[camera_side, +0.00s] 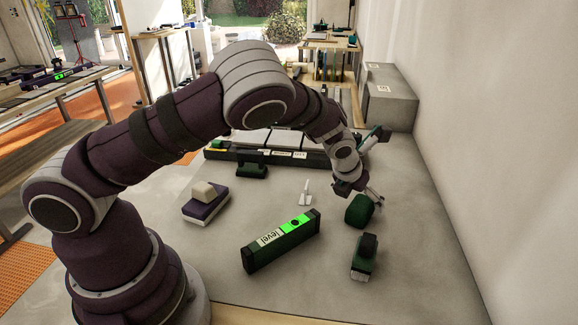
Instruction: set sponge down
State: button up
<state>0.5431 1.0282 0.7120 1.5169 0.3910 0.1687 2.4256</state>
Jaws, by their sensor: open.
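A dark green rounded block (360,210), which looks like the sponge, rests on the grey surface right of centre. My gripper (364,195) is open just above and behind it, pointing down. The fingertips are close to the block's top; I cannot tell whether they touch it. The near finger side is partly dark and small in the view.
A level (282,240) with a lit green display lies in front. A dark green handled tool (365,257) is near the block. A purple-and-white block (205,207) sits left, and a small white piece (306,195) stands mid-surface. Grey boxes (390,100) stand against the right wall.

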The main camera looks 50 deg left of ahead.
jog(key=s+a+r+n, duration=0.1)
jog(key=s+r+n, duration=0.7)
jog(key=n, duration=0.8)
jog(key=s+a+r+n, duration=0.1)
jog(key=s+r+n, duration=0.8)
jog(key=s+n, duration=0.5)
jog(key=n, duration=0.3)
jog(key=shift+s+a+h, duration=0.3)
jog(key=shift+s+h, duration=0.1)
